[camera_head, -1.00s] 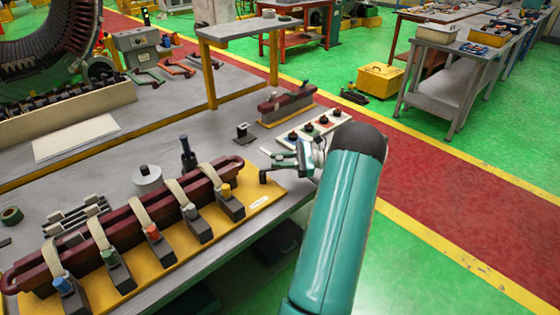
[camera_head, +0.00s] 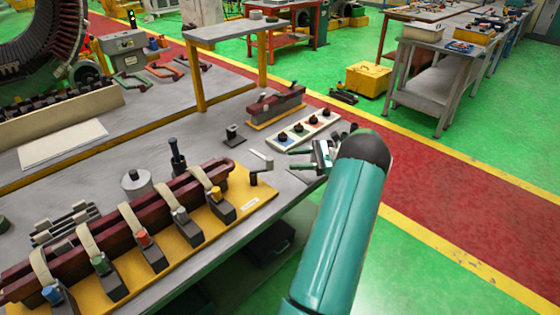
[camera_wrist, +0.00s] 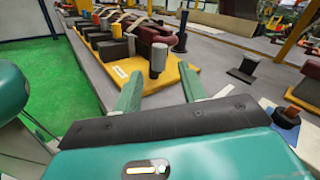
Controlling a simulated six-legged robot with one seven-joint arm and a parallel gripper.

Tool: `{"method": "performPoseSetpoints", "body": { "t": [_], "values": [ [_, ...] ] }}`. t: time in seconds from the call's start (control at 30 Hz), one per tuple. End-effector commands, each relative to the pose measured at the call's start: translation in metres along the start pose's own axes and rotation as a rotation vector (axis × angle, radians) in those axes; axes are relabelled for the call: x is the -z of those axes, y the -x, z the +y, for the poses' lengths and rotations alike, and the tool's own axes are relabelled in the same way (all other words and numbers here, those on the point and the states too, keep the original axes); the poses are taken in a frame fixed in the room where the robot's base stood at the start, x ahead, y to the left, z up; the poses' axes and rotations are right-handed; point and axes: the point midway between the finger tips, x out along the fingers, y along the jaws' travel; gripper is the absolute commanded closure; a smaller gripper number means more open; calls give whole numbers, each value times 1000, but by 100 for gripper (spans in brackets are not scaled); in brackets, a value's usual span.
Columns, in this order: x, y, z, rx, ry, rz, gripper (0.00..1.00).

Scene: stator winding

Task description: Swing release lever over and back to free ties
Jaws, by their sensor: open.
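In the wrist view a grey upright cylinder (camera_wrist: 157,62), seemingly the lever's handle, stands on the plate's near corner. The ties (camera_head: 130,220) are pale bands over the dark red coil bar (camera_head: 165,205), each at a dark clamp block with a coloured knob. My gripper (camera_head: 299,158) is open and empty, right of the lever and apart from it. In the wrist view its fingers (camera_wrist: 160,88) point toward the cylinder, which stands beyond the tips.
A white panel with several dark knobs (camera_head: 305,131) lies just behind my gripper. A dark red part on a yellow base (camera_head: 275,107) and a small black stand (camera_head: 233,136) are farther back. A black upright post (camera_head: 177,158) stands behind the coil bar. The bench edge is close.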

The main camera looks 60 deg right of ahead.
Motion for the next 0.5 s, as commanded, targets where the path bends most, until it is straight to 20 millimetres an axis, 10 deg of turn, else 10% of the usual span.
{"method": "performPoseSetpoints", "body": {
  "t": [0.5],
  "values": [
    [0, 49, 0, -1, -1, -1, 59]
  ]
}}
